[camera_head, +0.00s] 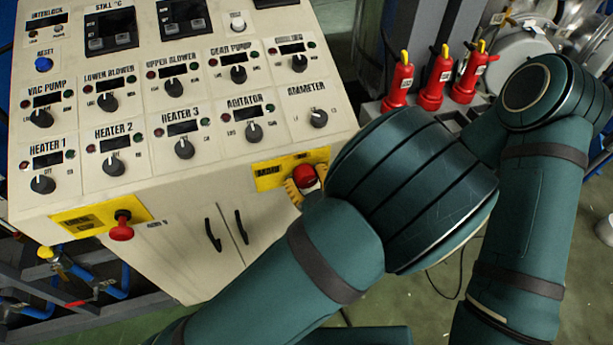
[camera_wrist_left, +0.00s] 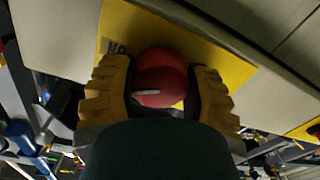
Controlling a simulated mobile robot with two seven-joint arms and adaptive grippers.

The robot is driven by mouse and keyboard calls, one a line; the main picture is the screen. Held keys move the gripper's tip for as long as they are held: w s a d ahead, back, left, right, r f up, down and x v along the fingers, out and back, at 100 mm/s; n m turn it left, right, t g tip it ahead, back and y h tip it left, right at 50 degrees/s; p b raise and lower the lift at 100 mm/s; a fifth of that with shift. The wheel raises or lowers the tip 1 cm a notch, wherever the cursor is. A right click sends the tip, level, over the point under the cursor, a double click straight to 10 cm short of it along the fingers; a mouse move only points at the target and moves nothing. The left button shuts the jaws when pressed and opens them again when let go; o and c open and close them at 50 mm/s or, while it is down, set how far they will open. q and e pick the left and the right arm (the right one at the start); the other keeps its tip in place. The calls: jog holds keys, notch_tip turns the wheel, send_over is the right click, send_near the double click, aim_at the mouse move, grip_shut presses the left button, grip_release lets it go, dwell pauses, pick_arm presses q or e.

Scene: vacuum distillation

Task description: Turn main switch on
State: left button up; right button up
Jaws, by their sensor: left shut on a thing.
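The main switch is a red rotary knob (camera_head: 305,175) on a yellow plate labelled MAIN (camera_head: 268,176), on the right of the control cabinet's upper front edge. In the left wrist view the red knob (camera_wrist_left: 162,78) sits between the ribbed yellow fingers, with a pale mark on its face. My left gripper (camera_head: 306,183) is shut on this knob, one finger on each side. It also shows in the left wrist view (camera_wrist_left: 160,88). My arm hides most of the gripper body in the head view. My right gripper is not in view.
The cabinet's sloped panel (camera_head: 215,142) carries several black knobs and small displays. Another red knob (camera_head: 121,230) on a yellow plate (camera_head: 80,220) is at the front left. Cabinet doors with black handles (camera_head: 213,235) lie below. Red bottle-like objects (camera_head: 436,80) stand at the upper right.

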pick_arm(q)
jog(key=shift+m+p, duration=0.45)
jog(key=shift+m, duration=2.35)
jog(key=o, duration=1.2)
jog(key=shift+w, duration=0.1)
jog(key=shift+o, duration=0.2)
jog(key=v, duration=0.7)
jog(key=shift+s, duration=0.3)
jog(key=shift+f, duration=0.1)
